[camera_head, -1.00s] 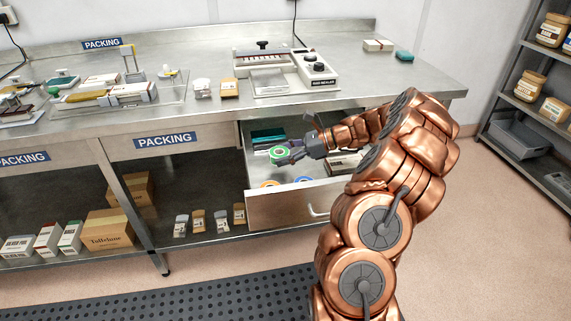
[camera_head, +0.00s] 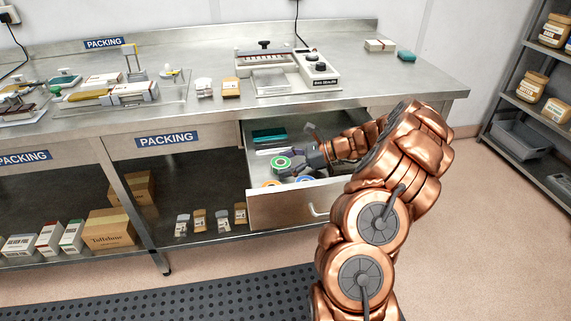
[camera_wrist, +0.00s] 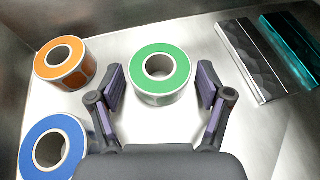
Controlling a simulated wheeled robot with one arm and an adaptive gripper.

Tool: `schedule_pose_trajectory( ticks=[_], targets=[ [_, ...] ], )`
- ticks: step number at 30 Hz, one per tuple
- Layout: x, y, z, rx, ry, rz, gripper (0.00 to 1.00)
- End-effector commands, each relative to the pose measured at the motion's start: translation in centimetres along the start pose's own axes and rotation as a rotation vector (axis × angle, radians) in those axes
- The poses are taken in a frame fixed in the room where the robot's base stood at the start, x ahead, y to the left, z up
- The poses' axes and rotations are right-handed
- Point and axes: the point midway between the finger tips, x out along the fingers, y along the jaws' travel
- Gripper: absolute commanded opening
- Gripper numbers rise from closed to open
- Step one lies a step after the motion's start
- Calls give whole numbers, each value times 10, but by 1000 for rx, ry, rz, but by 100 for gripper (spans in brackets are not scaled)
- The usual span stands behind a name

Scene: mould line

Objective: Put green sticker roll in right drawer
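The green sticker roll (camera_head: 281,167) is inside the open right drawer (camera_head: 290,207), behind its front panel. In the wrist view the green roll (camera_wrist: 160,72) appears to rest flat on the drawer floor, green face up. My gripper (camera_head: 296,164) reaches down into the drawer. In the wrist view my gripper's fingers (camera_wrist: 160,88) stand on either side of the roll, with a narrow gap showing at each side, so it is open around the roll.
An orange roll (camera_wrist: 66,65) and a blue roll (camera_wrist: 53,148) lie left of it in the drawer. A dark box (camera_wrist: 250,62) and a teal box (camera_wrist: 290,50) lie at the right in the wrist view. The bench top (camera_head: 215,110) holds a heat sealer (camera_head: 285,72).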

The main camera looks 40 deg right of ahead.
Motion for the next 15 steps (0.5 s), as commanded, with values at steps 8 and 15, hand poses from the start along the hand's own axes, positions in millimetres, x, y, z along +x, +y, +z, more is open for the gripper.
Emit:
schedule_pose_trajectory(
  ticks=[8, 15],
  targets=[
    [0, 0, 0, 0, 0, 0, 84],
    [-13, 0, 3, 0, -1, -2, 84]
  ],
)
